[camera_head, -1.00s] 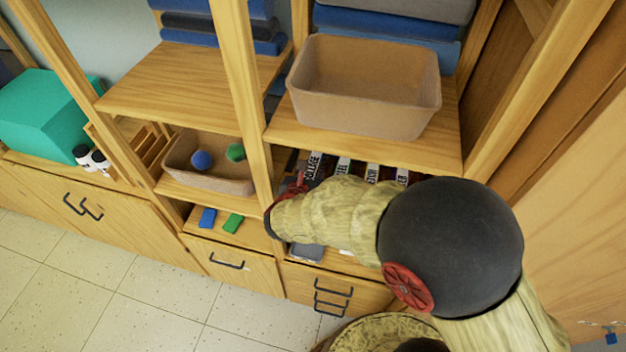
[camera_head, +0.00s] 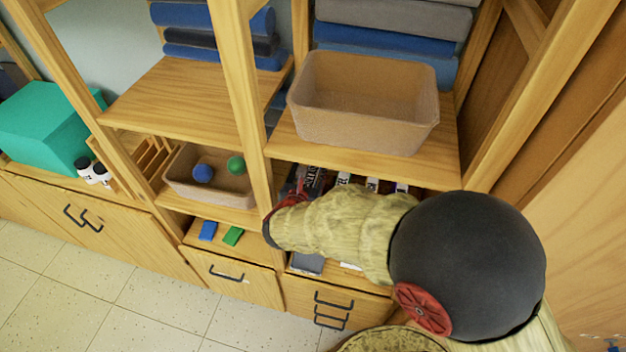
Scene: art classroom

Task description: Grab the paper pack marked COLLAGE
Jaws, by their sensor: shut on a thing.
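The paper pack marked COLLAGE (camera_head: 312,178) is a dark pack with a pale lettered label, at the left end of a row in the low compartment under the tan bin. Its lower part is hidden by my arm. My gripper (camera_head: 291,193), partly seen as red and dark parts, is at the pack's left front edge and is shut on it. The fingertips are mostly hidden. I cannot tell whether the pack is clear of the shelf.
Several other labelled packs (camera_head: 372,184) stand close to the right. The tan bin (camera_head: 365,140) sits on the shelf above. A wooden upright (camera_head: 243,100) stands just left.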

